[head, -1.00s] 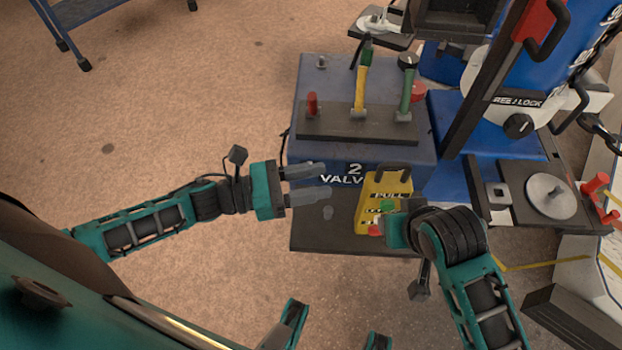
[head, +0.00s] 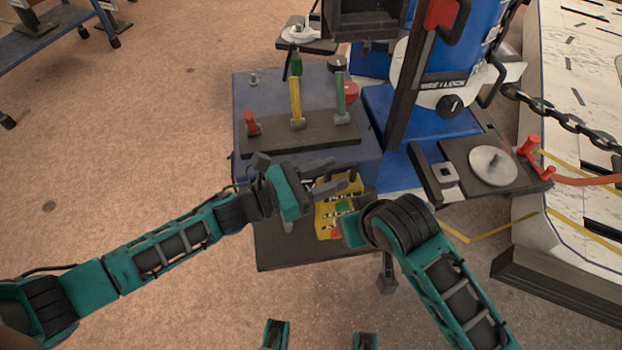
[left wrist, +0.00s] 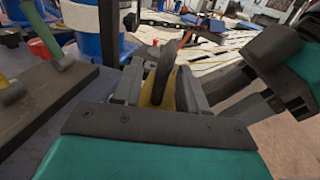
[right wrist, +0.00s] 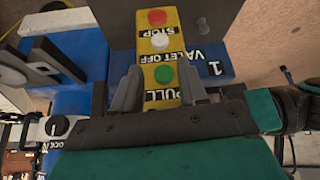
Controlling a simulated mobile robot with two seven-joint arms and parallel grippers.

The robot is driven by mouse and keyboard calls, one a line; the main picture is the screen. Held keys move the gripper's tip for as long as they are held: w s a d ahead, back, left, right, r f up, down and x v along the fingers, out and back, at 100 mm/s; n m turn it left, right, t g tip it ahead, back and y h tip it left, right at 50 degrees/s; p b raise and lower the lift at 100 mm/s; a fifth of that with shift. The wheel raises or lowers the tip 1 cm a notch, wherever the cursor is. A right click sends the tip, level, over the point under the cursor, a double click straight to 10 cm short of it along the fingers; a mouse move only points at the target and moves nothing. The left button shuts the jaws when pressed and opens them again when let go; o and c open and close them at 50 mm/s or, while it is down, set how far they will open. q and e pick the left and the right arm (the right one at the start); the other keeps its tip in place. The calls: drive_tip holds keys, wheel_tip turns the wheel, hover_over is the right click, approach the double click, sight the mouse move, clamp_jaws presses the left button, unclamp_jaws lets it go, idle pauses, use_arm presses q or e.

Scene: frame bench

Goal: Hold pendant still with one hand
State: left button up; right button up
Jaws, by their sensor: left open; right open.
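The pendant (head: 326,221) is a yellow box with a black handle, standing at the blue bench block. Its red, white and green buttons and black lettering show in the right wrist view (right wrist: 160,53). My left gripper (head: 340,175) is open, its fingers reaching across the pendant's handle end. In the left wrist view the yellow body and dark handle (left wrist: 163,72) lie between the open fingers. My right gripper (head: 350,230) is at the pendant's near end, its fingers hidden by its wrist. In the right wrist view its fingers (right wrist: 160,88) stand apart on both sides of the pendant.
A dark rack (head: 300,134) with red, yellow and green handles sits on the blue block behind. A blue drum (head: 470,45) and dark upright post (head: 416,90) stand at right. A plate with a round disc (head: 493,166) is right of the pendant.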

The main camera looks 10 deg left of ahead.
use_arm(q)
drive_tip(key=shift+d, duration=0.15)
clamp_jaws()
idle(0.4)
idle(0.7)
